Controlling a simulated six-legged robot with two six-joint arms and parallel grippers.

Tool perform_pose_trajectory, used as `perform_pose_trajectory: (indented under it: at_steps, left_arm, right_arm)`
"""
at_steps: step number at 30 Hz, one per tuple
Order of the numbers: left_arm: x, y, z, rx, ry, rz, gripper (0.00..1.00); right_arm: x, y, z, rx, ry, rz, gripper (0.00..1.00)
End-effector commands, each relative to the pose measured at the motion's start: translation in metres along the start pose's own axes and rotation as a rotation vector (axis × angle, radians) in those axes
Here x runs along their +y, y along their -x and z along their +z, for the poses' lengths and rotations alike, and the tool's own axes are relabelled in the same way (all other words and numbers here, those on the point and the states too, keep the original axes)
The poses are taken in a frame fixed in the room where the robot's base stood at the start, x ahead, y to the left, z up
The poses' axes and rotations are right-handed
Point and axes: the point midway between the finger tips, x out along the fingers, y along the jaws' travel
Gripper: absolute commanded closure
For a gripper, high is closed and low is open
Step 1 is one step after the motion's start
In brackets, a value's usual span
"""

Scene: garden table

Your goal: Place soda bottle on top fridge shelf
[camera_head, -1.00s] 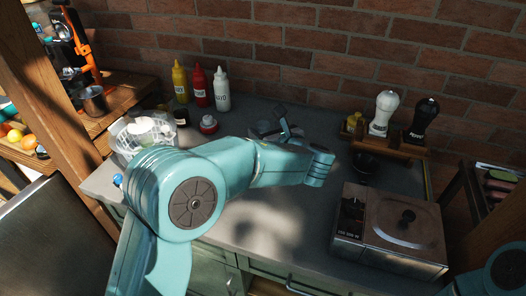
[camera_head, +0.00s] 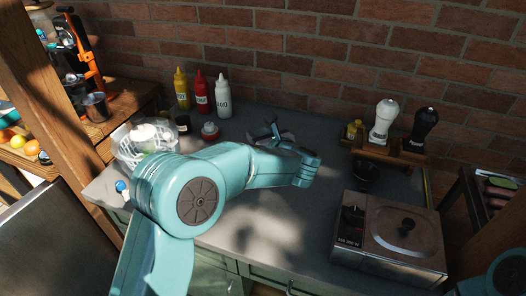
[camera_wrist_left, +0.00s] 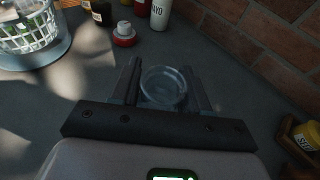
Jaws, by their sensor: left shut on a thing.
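My left gripper (camera_head: 272,132) is over the grey counter in the head view, largely hidden behind my own arm. In the left wrist view its two fingers (camera_wrist_left: 163,90) are shut on a clear round thing (camera_wrist_left: 163,86). Only the round, see-through end of that thing shows, so I cannot tell whether it is the soda bottle. A small blue-topped thing (camera_head: 121,186) shows at the counter's left edge, partly hidden. No open fridge shelf can be made out. My right gripper is out of view; only part of my right arm shows at lower right.
Yellow (camera_head: 181,89), red (camera_head: 201,92) and white (camera_head: 223,97) sauce bottles stand by the brick wall. A steel cooker (camera_head: 390,235) and spice rack (camera_head: 385,151) are right. A metal surface (camera_head: 45,245) is lower left.

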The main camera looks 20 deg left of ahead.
Motion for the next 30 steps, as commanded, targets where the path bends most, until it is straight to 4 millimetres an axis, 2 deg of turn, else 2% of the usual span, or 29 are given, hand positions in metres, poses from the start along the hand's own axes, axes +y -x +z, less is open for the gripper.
perform_pose_trajectory:
  at_steps: [8, 14, 30]
  left_arm:
    - [0.0, 0.002, 0.006, -0.002, 0.002, 0.0, 1.0]
    - [0.0, 0.006, 0.02, -0.002, 0.004, 0.0, 1.0]
    - [0.0, 0.028, 0.09, -0.003, 0.004, -0.001, 1.0]
  right_arm:
    - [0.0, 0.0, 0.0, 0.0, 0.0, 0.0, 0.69]
    - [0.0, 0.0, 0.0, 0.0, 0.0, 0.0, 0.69]
    - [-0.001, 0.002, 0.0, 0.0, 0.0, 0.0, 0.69]
